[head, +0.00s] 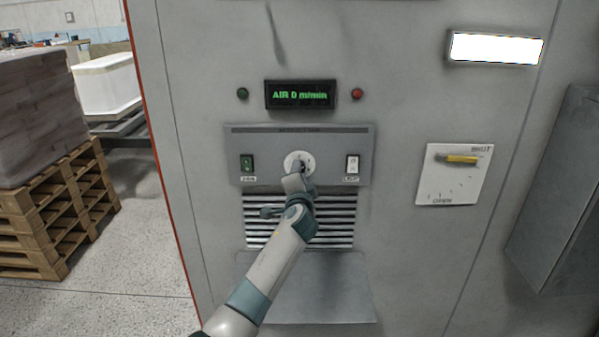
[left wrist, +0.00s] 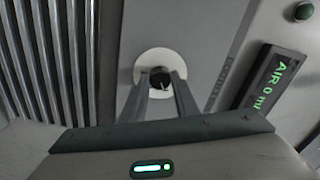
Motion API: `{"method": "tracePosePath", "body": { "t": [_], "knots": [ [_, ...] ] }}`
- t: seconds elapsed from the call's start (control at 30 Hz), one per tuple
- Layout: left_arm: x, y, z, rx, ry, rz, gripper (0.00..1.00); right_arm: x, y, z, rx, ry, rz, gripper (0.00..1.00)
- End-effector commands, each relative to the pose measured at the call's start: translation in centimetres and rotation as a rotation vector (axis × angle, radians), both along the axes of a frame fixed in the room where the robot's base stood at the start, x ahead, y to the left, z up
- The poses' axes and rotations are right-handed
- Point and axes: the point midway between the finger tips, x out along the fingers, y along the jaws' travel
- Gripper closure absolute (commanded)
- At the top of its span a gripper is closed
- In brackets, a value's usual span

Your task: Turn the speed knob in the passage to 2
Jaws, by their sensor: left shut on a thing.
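The speed knob is a small dark knob (left wrist: 160,78) on a round white dial plate (head: 290,160), in the middle of a grey control panel (head: 335,147). My left gripper (head: 299,170) reaches up to the dial from below. In the left wrist view its two fingers (left wrist: 161,88) are shut on the knob, one on each side. The gripper covers most of the knob and the lower dial in the head view, so the knob's setting cannot be read. A display (head: 300,94) above the panel reads "AIR 0 m/min" in green. My right gripper is not in view.
A green switch (head: 247,163) and a white switch (head: 352,164) flank the dial. Below are a vent grille (head: 335,222) and a sloping grey ledge (head: 320,290). A white plate with a yellow handle (head: 462,160) is at right. Wooden pallets (head: 50,215) stand at left.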

Motion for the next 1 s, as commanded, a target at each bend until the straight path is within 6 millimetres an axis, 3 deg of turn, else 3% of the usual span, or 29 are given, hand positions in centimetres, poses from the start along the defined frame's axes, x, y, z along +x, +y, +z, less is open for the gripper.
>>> {"method": "tracePosePath", "body": {
  "t": [1.0],
  "knots": [
    [0.0, 0.0, 0.4, 0.938, -0.001, 0.002, 0.95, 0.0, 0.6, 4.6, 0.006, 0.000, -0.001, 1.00]
  ]
}}
